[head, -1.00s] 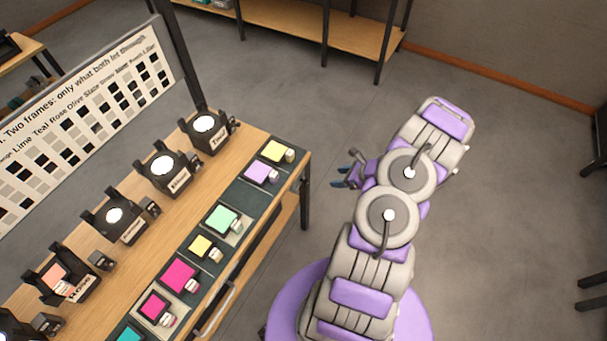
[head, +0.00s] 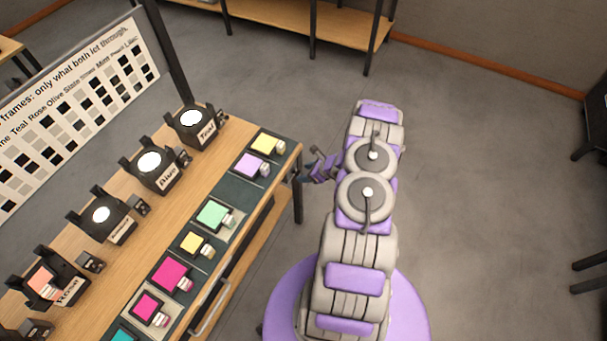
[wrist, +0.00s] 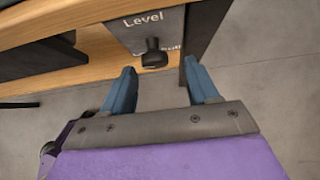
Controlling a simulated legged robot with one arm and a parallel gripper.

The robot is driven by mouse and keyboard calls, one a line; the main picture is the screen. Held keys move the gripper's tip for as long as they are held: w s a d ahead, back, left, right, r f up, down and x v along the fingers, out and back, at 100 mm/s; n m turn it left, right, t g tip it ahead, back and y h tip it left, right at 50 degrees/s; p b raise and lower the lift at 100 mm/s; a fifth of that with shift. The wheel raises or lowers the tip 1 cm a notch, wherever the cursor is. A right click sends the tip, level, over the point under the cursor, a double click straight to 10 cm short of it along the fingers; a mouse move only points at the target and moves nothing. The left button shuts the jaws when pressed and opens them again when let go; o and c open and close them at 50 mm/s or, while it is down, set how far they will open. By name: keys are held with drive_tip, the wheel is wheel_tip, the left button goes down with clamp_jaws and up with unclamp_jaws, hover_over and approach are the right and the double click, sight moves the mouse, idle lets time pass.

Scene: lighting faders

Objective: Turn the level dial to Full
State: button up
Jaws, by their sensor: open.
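The level dial (wrist: 154,55) is a dark knob on a grey panel marked "Level" (wrist: 143,20), under the table's edge in the wrist view. Lettering beside the knob is partly hidden by it, so its setting cannot be read. My gripper (wrist: 162,85) is open and empty. Its two blue fingers point toward the dial, one on each side of it in the picture, with the knob a little beyond the tips. In the head view my gripper (head: 305,172) is beside the table's right end, and the dial is hidden there.
The wooden table (head: 216,160) holds several black lamp stands (head: 153,165) and coloured filter frames (head: 213,215). A table leg (wrist: 205,40) stands just right of the dial. A chart board (head: 75,105) rises behind. The floor around my arm is clear.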

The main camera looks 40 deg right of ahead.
sight(296, 173)
drive_tip(key=shift+w+a+f, duration=0.35)
drive_tip(key=shift+a, duration=0.15)
drive_tip(key=shift+w+a+f, duration=0.3)
drive_tip(key=shift+w+a, duration=0.05)
drive_tip(key=shift+a, duration=0.15)
drive_tip(key=shift+d+f, duration=0.2)
drive_tip(key=shift+d, duration=0.5)
drive_tip(key=shift+c, duration=1)
drive_tip(key=shift+a+r, duration=0.15)
drive_tip(key=shift+a, duration=0.3)
drive_tip(key=c, duration=0.4)
drive_tip(key=shift+d, duration=0.15)
drive_tip(key=c, duration=0.4)
drive_tip(key=shift+w+d, duration=0.1)
